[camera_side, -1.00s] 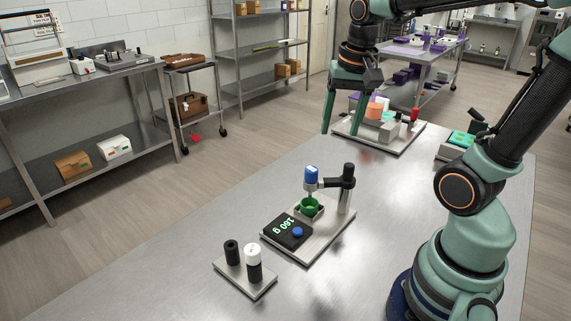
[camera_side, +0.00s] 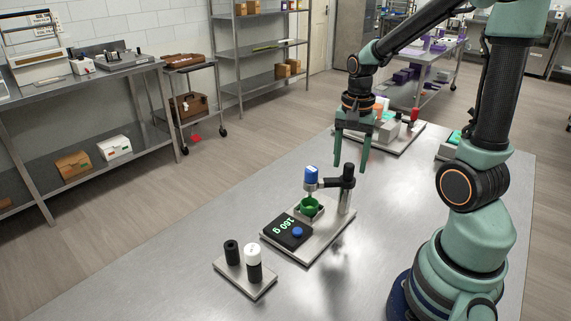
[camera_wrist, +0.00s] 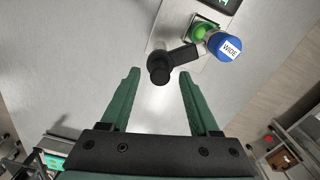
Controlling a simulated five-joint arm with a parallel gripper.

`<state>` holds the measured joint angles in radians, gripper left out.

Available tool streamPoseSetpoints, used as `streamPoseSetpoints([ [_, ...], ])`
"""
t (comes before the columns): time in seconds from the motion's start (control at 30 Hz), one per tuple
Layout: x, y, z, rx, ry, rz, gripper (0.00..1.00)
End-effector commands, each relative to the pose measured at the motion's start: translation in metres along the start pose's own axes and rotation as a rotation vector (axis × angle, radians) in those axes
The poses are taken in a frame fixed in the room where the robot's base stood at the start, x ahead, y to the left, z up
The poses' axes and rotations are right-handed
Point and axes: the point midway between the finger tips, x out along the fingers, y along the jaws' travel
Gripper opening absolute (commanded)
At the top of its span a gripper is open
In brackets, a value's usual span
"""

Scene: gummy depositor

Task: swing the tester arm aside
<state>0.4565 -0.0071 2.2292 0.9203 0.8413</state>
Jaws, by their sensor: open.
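The tester stands on a pale base plate (camera_side: 318,240) in the middle of the table. Its black tester arm (camera_side: 334,183) reaches left from a post, holding a blue-topped head (camera_side: 311,174) over a green cup (camera_side: 310,206). In the wrist view the arm (camera_wrist: 178,59) ends in a round black knob (camera_wrist: 159,68), and the blue cap (camera_wrist: 226,46) reads "WIDE". My gripper (camera_side: 350,168) is open and empty, fingers pointing down, above and behind the tester in the side view. In the wrist view the gripper (camera_wrist: 158,75) has the knob between and beyond its fingertips. No contact is clear.
A small stand (camera_side: 245,278) with black and white-topped cylinders is at front left. Another plate (camera_side: 402,140) with several parts stands behind.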

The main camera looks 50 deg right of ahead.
Motion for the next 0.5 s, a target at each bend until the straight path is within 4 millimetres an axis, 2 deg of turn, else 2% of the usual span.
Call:
streamPoseSetpoints([
  [0.2, 0.017, 0.0, 0.0, -0.001, -0.001, 0.001, 0.62],
  [0.5, 0.018, 0.0, 0.0, -0.001, 0.001, -0.001, 0.62],
])
